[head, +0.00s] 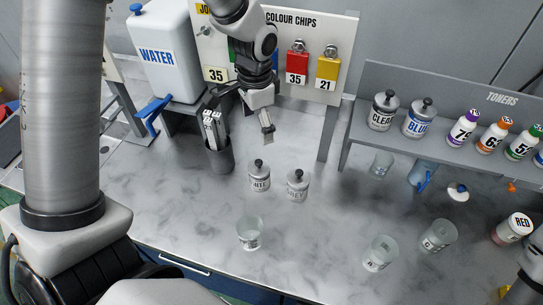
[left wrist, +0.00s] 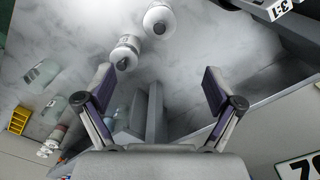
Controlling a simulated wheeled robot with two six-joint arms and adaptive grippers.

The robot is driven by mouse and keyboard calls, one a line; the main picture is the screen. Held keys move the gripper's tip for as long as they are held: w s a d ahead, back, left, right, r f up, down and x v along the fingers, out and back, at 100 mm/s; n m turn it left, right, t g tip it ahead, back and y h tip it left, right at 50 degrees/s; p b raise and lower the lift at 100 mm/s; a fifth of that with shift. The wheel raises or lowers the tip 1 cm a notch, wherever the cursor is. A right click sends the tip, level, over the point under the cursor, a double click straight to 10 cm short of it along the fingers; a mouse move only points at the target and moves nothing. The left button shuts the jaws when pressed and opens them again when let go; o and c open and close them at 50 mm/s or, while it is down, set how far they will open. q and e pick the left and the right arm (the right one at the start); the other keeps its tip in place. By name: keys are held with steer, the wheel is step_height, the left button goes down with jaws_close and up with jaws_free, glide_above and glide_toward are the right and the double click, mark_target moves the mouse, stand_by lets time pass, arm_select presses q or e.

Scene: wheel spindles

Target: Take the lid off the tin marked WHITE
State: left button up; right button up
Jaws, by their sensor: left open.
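The tin marked WHITE (head: 259,180) stands upright on the marbled bench, its lid with a dark knob on top.
A dark cup (head: 219,156) with labelled sticks stands left of the WHITE tin. A glass jar (head: 249,233) stands in front. A TONERS shelf (head: 455,140) holds tins and bottles at right; more jars stand before it. The colour chips board (head: 341,60) and WATER container (head: 167,58) are behind.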

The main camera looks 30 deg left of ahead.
arm_select(q)
steer(key=b, duration=0.5)
glide_above(258, 162)
steer(key=f, duration=0.5)
steer(key=shift+s+d+f, duration=0.1)
steer(key=shift+s+f, duration=0.1)
steer(key=shift+f, duration=0.05)
steer(key=f, duration=0.2)
steer(key=shift+w+f, duration=0.35)
steer(key=shift+w, duration=0.05)
steer(key=f, duration=0.1)
steer(key=f+p, duration=0.1)
steer(key=f, duration=0.3)
steer(key=shift+s, duration=0.25)
steer(key=shift+w+f, duration=0.25)
steer(key=shift+f, duration=0.15)
steer(key=shift+s, duration=0.2)
steer(key=c, duration=1.7)
